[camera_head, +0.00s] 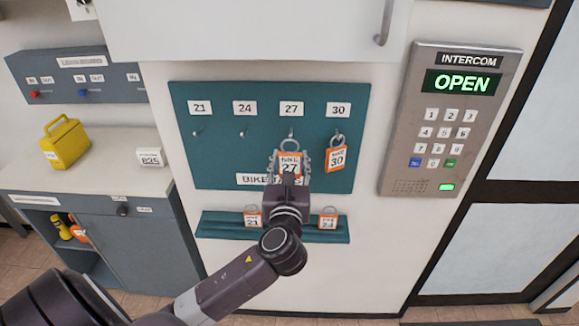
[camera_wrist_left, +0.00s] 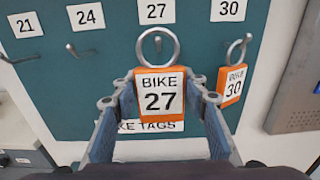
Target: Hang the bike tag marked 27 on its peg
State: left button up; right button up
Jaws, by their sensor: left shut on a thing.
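The orange-edged bike tag marked 27 (camera_head: 289,163) is between the fingers of my left gripper (camera_head: 289,172), which is shut on it. In the left wrist view the tag (camera_wrist_left: 160,95) is upright and faces the camera, with its metal ring (camera_wrist_left: 175,58) above. The peg under the 27 label (camera_wrist_left: 157,42) shows within the ring's outline. I cannot tell whether the ring is around the peg or in front of it. The teal board (camera_head: 220,160) has labels 21, 24, 27 and 30. My right gripper is not in view.
The tag marked 30 (camera_head: 336,157) hangs on its peg, close right of my gripper. Pegs 21 (camera_head: 197,132) and 24 (camera_head: 243,133) are bare. Two tags stand on the teal ledge (camera_head: 290,232) below. An intercom (camera_head: 450,120) is at right, a counter (camera_head: 90,180) at left.

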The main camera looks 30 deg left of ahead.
pick_arm(q)
jog(key=w+a, duration=0.1)
jog(key=w+a+f+b, duration=0.1)
jog(key=w, duration=0.1)
jog(key=w+a+f+b, duration=0.1)
jog(key=w, duration=0.1)
jog(key=shift+w+a, duration=0.1)
dwell(0.7)
jog(key=shift+f, duration=0.15)
dwell(0.6)
jog(key=o, duration=1.2)
